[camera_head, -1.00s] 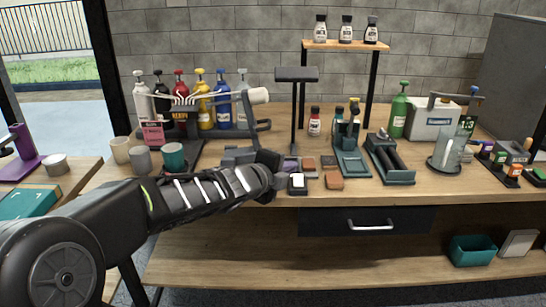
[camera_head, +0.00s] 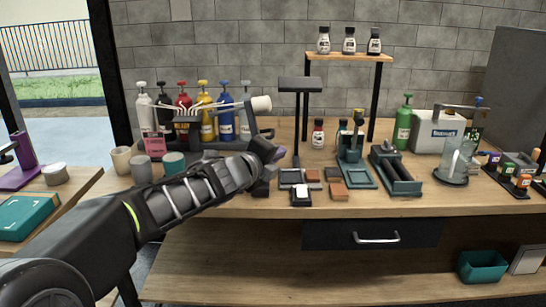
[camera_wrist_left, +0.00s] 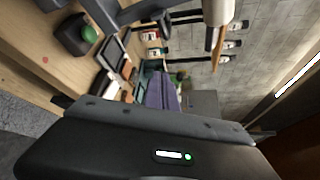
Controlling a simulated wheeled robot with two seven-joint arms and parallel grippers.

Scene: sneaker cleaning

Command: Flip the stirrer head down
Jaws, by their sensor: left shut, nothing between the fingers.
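A grey stand with a raised arm ending in a white cylinder (camera_head: 261,104) stands at the left of the bench; I take it to be the stirrer with its head up. The white cylinder also shows at the top of the left wrist view (camera_wrist_left: 216,12). My left gripper (camera_head: 274,152) is below and slightly right of the cylinder, close to the stand's lower frame. Its purple-grey fingers (camera_wrist_left: 163,92) are shut and empty in the left wrist view. My left forearm hides part of the stand's base. My right gripper is not in view.
Several pump bottles (camera_head: 207,118) stand behind the stirrer, with cups (camera_head: 141,169) to its left. A thin black post with a flat top (camera_head: 300,84) rises right of my gripper. Small blocks and a white-topped black pad (camera_head: 301,195) lie near the bench's front edge.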

